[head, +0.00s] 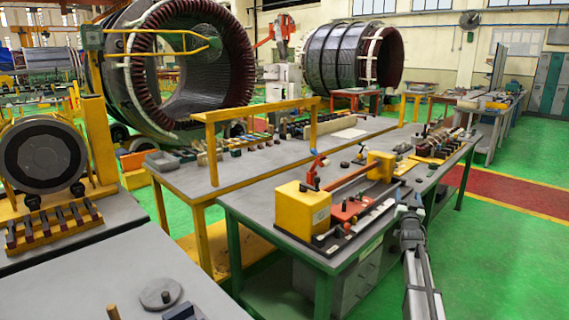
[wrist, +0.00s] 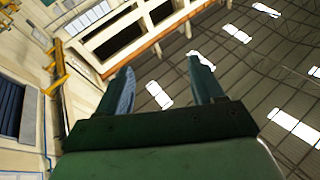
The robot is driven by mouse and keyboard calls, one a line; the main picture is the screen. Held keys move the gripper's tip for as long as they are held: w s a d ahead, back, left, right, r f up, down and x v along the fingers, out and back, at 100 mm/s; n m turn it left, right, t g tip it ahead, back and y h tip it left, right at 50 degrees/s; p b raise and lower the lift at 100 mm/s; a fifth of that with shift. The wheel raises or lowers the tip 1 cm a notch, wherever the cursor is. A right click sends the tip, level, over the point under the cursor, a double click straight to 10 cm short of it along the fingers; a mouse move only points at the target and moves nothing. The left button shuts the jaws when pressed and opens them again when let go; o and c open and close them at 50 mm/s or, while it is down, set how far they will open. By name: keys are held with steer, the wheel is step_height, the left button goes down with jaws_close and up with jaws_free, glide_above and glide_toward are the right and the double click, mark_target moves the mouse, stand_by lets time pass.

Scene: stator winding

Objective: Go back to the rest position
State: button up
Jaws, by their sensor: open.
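My gripper (head: 408,197) shows in the head view at the upper end of my grey arm, in front of the right part of the green-legged workbench (head: 262,205). In the wrist view its two fingers (wrist: 160,68) stand well apart with nothing between them. The fingers point up toward the roof and the upper wall. My gripper looks clear of the bench and its tools, though the exact gap cannot be told.
The bench carries a yellow-ended fixture (head: 302,207) with an orange bar and several small tools. A large stator ring (head: 243,65) stands behind, and another stator (head: 335,55) farther back. Green floor (head: 495,250) is open at the right. The wrist view shows roof windows (wrist: 158,95).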

steer(key=s+d+f+g, duration=0.2)
steer(key=s+f+g, duration=0.15)
steer(key=f, duration=0.95)
steer(key=s+d+f+g, duration=0.1)
steer(key=s+f+g, duration=0.25)
steer(key=f, duration=0.85)
steer(key=s+a+f+n+g+y, duration=0.1)
steer(key=s+a+f+g, duration=0.1)
steer(key=s+a+f, duration=0.45)
steer(key=s+a+f+g+y, duration=0.15)
steer(key=s+f, duration=0.25)
steer(key=f, duration=0.5)
steer(key=s+a+f+n+g+y, duration=0.1)
steer(key=s+a+f+g, duration=0.2)
steer(key=s+a+f, duration=0.35)
steer(key=s+a+f+g, duration=0.3)
steer(key=s+a+f, duration=0.2)
steer(key=s+f, duration=0.45)
steer(key=s+a+f+n+g, duration=0.1)
steer(key=s+a+g, duration=0.2)
steer(key=s, duration=0.9)
steer(key=s+a+f+g+y, duration=0.1)
steer(key=s+a+g, duration=0.3)
steer(key=s, duration=0.8)
steer(key=s+a+f+n+g+y, duration=0.1)
steer(key=s+a+g, duration=0.3)
steer(key=s, duration=0.9)
steer(key=shift+a+f+n, duration=0.3)
steer(key=shift+a+f, duration=0.25)
steer(key=shift+f, duration=0.35)
